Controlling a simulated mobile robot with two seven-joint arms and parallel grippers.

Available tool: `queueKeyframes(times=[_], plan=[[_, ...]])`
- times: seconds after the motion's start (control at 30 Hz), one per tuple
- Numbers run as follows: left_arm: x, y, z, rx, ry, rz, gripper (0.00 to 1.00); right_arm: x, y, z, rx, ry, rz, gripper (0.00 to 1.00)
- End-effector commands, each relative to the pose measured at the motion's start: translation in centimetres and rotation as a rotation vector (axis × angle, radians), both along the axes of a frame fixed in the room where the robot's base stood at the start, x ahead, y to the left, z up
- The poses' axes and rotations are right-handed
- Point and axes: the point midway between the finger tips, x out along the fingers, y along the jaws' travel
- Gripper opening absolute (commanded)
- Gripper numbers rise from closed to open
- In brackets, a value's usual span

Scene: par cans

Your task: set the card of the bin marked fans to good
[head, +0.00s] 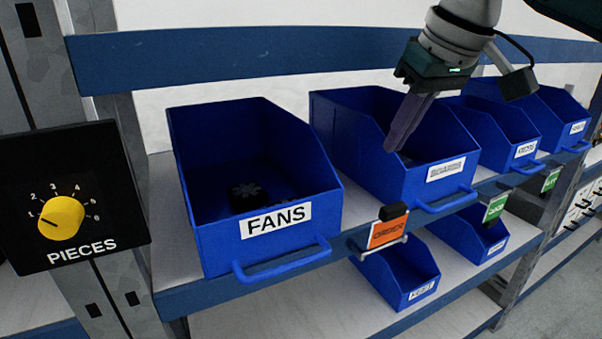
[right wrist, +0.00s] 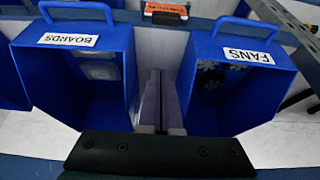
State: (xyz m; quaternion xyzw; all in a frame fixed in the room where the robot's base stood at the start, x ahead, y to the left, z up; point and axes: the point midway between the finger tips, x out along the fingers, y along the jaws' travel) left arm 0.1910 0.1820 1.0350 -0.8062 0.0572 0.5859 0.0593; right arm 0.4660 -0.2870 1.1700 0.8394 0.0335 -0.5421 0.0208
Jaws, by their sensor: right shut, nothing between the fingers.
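The blue bin marked FANS (head: 268,250) stands on the shelf with dark fans inside. It also shows at the right of the right wrist view (right wrist: 235,95). An orange card (head: 388,230), whose word seems to read ORDER, sits in a holder on the shelf edge, just right of the FANS bin. Its top shows in the right wrist view (right wrist: 165,10). My right gripper (head: 391,148) is shut and empty, above and behind the card. In the right wrist view its fingers (right wrist: 159,75) point toward the gap between the FANS and BOARDS bins. My left gripper is out of view.
The BOARDS bin (right wrist: 80,75) stands beside the FANS bin, with more blue bins farther right. Green cards (head: 496,207) sit on the shelf edge there. A black PIECES panel with a yellow knob (head: 62,218) is at the left. Smaller bins (head: 405,280) stand below.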

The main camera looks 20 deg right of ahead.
Motion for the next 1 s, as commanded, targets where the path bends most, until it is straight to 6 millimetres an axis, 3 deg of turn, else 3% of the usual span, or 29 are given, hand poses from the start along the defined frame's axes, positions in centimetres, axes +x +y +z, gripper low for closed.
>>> queueKeyframes(times=[0.3, 0.53, 0.7, 1.0], plan=[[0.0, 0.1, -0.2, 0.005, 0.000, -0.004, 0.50, 2.4, 0.2, -5.5, 0.001, 0.003, -0.002, 0.00], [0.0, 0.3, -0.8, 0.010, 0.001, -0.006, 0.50, 3.6, 0.3, -8.3, -0.001, 0.001, -0.001, 0.00], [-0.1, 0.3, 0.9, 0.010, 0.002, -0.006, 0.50, 1.8, 0.0, -7.9, -0.005, 0.001, 0.001, 0.00], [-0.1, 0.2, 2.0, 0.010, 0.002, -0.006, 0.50, -0.3, -0.1, -8.2, -0.004, 0.000, 0.001, 0.00]])
